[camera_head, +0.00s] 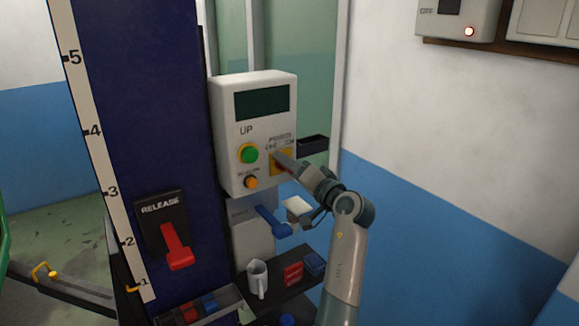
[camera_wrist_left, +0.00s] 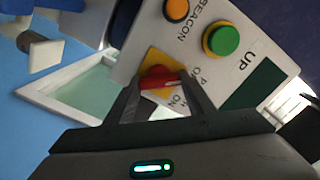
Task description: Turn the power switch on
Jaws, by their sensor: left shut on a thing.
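The power switch is a red knob (camera_wrist_left: 160,79) on a yellow plate (camera_wrist_left: 146,66), low on the white control box (camera_head: 257,90). My right gripper is not in view.
A green button (camera_head: 249,153) and an orange beacon button (camera_head: 251,182) sit left of the switch. Below are a blue lever (camera_head: 273,222) and a shelf with a white mug (camera_head: 257,279). A red release lever (camera_head: 176,247) is on the dark blue column.

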